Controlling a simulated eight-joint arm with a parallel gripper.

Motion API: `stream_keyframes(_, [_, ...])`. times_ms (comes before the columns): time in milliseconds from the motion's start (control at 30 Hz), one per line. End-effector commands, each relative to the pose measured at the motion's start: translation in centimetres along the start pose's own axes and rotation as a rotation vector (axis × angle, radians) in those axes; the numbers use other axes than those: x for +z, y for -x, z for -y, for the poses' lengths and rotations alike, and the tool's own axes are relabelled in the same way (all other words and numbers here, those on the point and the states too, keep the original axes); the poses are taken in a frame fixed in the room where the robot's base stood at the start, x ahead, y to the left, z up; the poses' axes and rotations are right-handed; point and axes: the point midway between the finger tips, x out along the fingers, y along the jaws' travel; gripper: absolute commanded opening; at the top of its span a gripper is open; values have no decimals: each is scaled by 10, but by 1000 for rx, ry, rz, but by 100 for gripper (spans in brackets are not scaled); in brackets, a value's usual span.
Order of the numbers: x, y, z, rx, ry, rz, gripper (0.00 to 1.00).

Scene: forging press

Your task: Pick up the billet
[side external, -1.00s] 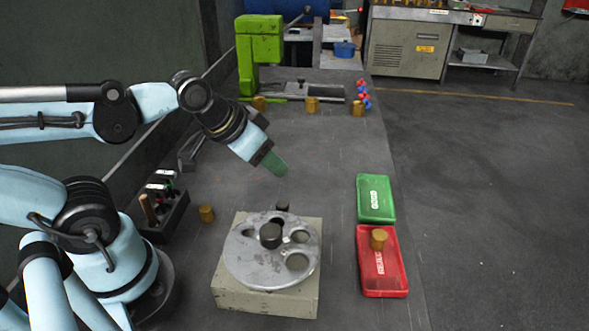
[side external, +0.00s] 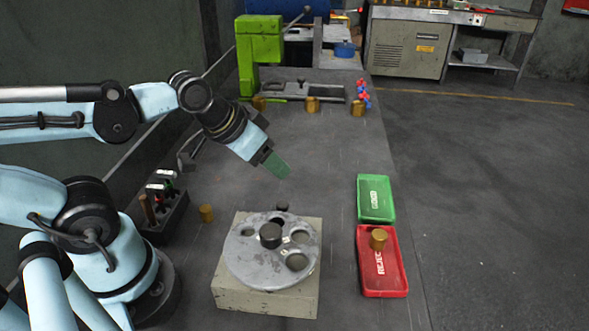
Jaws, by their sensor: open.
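Several brass-coloured cylindrical billets are in view, and I cannot tell which one the task means. One billet (side external: 206,213) stands on the bench left of the round fixture. Another billet (side external: 378,238) stands in the red tray. A row stands at the back: a left billet (side external: 259,104), a middle billet (side external: 312,104) and a right billet (side external: 358,108). My gripper (side external: 278,166), with green fingers, is open above the middle of the bench, apart from every billet. The gap between its fingers is hard to see from this side.
A round metal plate with holes (side external: 263,262) sits on a square block (side external: 240,299) at the front. The green tray (side external: 376,190) and red tray (side external: 394,282) lie at the right edge. A tool holder (side external: 163,213) stands left. A green press (side external: 258,45) stands behind.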

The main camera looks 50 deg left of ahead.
Motion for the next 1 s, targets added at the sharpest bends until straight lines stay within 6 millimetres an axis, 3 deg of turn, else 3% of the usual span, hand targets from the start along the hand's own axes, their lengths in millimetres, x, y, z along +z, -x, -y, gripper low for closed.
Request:
stream_keyframes(233, [0,0,1,-2,-2,4,57])
stream_keyframes(333, [6,1,13,-25,-23,55,57])
stream_keyframes(633, [61,34,82,-19,-187,462,57])
stream_keyframes(833, [83,56,97,68,-241,604,57])
stream_keyframes(1000, [91,50,98,83,-252,620,57])
